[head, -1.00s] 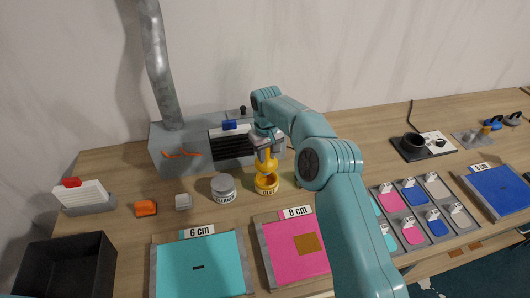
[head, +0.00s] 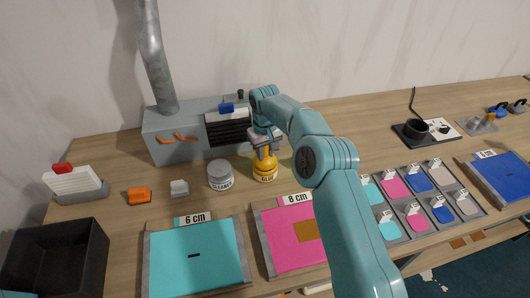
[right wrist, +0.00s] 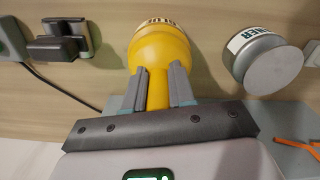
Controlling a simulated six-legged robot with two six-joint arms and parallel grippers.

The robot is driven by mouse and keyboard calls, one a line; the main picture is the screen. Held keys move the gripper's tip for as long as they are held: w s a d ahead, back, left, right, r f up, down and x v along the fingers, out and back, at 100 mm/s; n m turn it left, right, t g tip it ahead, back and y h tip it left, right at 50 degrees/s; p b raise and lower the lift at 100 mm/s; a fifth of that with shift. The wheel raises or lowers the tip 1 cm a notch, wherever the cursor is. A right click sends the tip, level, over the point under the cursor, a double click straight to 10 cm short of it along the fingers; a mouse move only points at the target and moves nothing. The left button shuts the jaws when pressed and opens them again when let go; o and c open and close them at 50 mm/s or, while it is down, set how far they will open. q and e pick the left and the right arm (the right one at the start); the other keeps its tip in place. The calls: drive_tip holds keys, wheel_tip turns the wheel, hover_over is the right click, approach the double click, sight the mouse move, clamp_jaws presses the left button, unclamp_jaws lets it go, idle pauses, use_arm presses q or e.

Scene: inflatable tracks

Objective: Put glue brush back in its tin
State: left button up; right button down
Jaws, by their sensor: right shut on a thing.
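The yellow glue tin (head: 265,172), labelled GLUE, stands upright on the bench behind the pink 8 cm board. My right gripper (head: 264,148) is directly above it, pointing down. In the right wrist view its two fingers (right wrist: 160,90) are shut on the yellow handle of the glue brush (right wrist: 157,92). The brush's wide yellow part meets the tin (right wrist: 160,48), with no gap that I can see. The bristles are hidden. Whether the brush is fully seated is hard to tell. My left gripper is not in view.
A grey cleaner tin (head: 221,176) stands close left of the glue tin. A grey box unit (head: 160,149) with a dark grille is right behind. Pink (head: 280,245) and cyan (head: 190,275) boards lie in front. A black bin (head: 90,265) is at left.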

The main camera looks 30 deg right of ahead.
drive_tip(key=shift+f, duration=0.15)
drive_tip(key=shift+d+f, duration=0.1)
drive_tip(key=shift+f, duration=0.2)
drive_tip(key=shift+f+b, duration=0.2)
drive_tip(key=shift+b, duration=0.1)
drive_tip(key=c, duration=0.9)
unclamp_jaws()
drive_tip(key=shift+o, duration=0.2)
